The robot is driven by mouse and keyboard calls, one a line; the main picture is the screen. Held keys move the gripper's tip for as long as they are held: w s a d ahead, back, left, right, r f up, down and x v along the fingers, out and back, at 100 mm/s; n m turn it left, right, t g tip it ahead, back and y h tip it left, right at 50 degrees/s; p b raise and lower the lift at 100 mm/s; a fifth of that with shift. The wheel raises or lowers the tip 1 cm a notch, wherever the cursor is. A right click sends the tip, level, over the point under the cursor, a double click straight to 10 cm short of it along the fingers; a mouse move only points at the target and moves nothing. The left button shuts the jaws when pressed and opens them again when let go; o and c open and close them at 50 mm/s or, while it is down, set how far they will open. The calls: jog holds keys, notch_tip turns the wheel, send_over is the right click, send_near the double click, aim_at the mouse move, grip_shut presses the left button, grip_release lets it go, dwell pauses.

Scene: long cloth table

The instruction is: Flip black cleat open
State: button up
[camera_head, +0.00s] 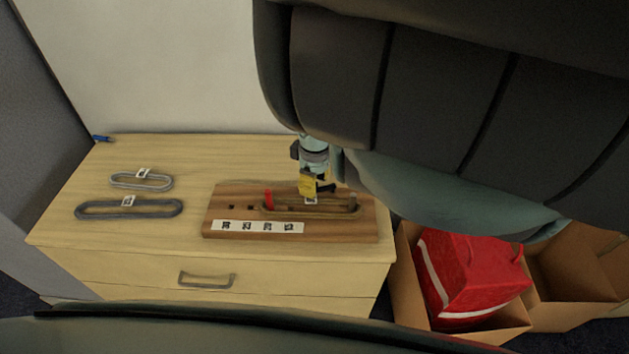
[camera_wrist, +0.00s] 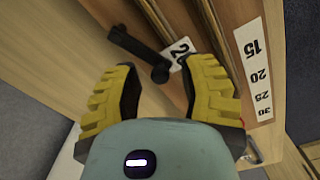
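The black cleat (camera_wrist: 138,50) is a dark lever with a rounded end, seen in the wrist view just ahead of my gripper (camera_wrist: 162,68). Its rounded end shows between the two yellow fingertips, with gaps on both sides. The fingers are apart and hold nothing. In the head view my gripper (camera_head: 314,187) is low over the right half of the wooden board (camera_head: 225,201), and a dark part of the cleat (camera_head: 327,188) shows beside the fingers. The cleat's base is hard to make out.
A red peg (camera_head: 269,199) stands on the board left of my gripper. A numbered label strip (camera_head: 258,227) runs along its front. Two belt loops, small (camera_head: 142,181) and large (camera_head: 128,209), lie left on the cabinet top (camera_head: 190,160). A red bag (camera_head: 468,275) sits in a cardboard box at right.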

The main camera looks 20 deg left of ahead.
grip_shut()
jog(key=shift+w+a+f+m+b, duration=0.15)
jog(key=shift+w+m+b, duration=0.15)
jog(key=shift+m, duration=0.2)
jog(key=shift+w+a+r+m+b, duration=0.15)
jog(key=shift+m+b, duration=0.1)
jog(key=shift+m, duration=0.25)
jog(key=shift+w+a+m, duration=0.1)
jog(key=shift+w+m, duration=0.25)
jog(key=shift+m, duration=0.65)
jog(key=shift+o, duration=0.8)
grip_release()
